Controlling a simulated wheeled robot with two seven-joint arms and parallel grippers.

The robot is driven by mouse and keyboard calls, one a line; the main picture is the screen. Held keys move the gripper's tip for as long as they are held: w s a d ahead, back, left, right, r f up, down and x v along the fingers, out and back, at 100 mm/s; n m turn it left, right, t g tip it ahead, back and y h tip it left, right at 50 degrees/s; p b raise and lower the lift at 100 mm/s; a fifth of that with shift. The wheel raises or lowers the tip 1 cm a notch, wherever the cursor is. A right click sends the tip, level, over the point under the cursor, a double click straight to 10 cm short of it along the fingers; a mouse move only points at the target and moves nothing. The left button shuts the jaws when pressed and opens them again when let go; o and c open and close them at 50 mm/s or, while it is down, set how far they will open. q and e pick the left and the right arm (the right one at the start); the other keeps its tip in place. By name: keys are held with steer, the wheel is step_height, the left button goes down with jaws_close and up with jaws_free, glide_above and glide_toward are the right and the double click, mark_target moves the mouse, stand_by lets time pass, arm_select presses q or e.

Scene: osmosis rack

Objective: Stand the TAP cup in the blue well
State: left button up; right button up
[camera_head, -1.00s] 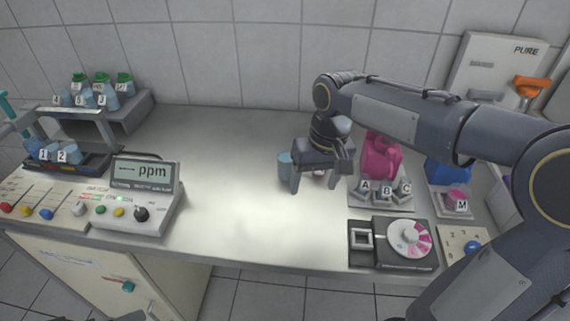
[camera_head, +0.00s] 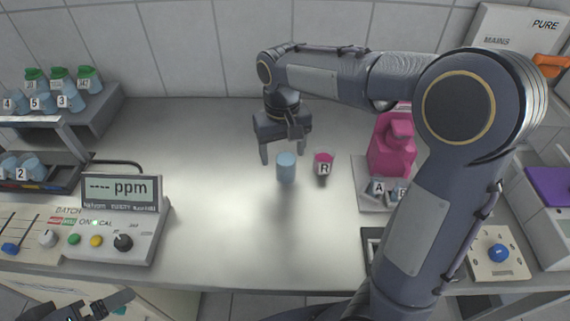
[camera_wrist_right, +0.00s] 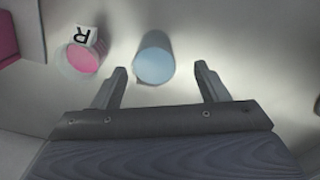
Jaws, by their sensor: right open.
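A plain light blue cup (camera_head: 286,168) stands upright on the bench in the head view; no TAP label shows on its visible side, so I cannot tell whether it is the TAP cup. My right gripper (camera_head: 284,147) is open just behind it. In the right wrist view the same cup (camera_wrist_right: 154,62) appears between the spread fingertips, apart from both. A dark part, seemingly my left gripper (camera_head: 102,304), shows at the bottom left edge; its jaws are unclear. I cannot make out a blue well; my right arm covers part of the bench's right side.
A pink cup marked R (camera_head: 323,159) stands close right of the blue cup. A magenta jug (camera_head: 390,150) and labelled cups stand further right, partly behind my arm. The ppm meter (camera_head: 115,230) and a cup rack (camera_head: 85,118) are left.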

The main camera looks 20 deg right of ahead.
mark_target(285, 161)
steer(key=f, duration=0.4)
steer(key=shift+w+d+f, duration=0.1)
steer(key=shift+d+f, duration=0.2)
steer(key=c, duration=1.1)
steer(key=shift+r, duration=0.1)
steer(key=shift+r, duration=0.1)
